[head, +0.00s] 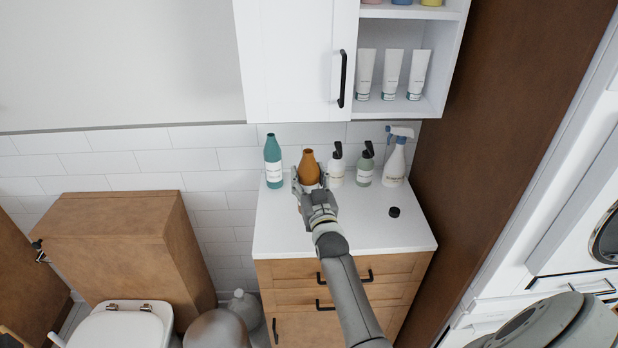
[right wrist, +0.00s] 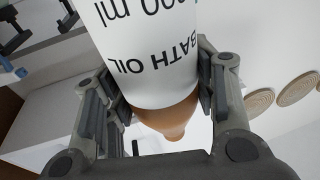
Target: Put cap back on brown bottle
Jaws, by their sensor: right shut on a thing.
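The brown bottle (head: 309,167) is at the counter's back, with its open neck up and no cap on it. My right gripper (head: 311,186) is shut on it, one finger on each side. In the right wrist view the bottle (right wrist: 168,121) appears upside down, with its white "BATH OIL" label between the fingers (right wrist: 158,88). The gripper hides its base in the head view, so I cannot tell whether it touches the counter. A small black cap (head: 394,212) lies on the counter to the right, apart from the gripper. My left gripper is not in view.
A teal bottle (head: 273,162) stands left of the brown one. Two pump bottles (head: 336,168) (head: 364,168) and a spray bottle (head: 394,164) stand close on its right. A white wall cabinet (head: 297,60) hangs above. The counter's front (head: 385,236) is clear.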

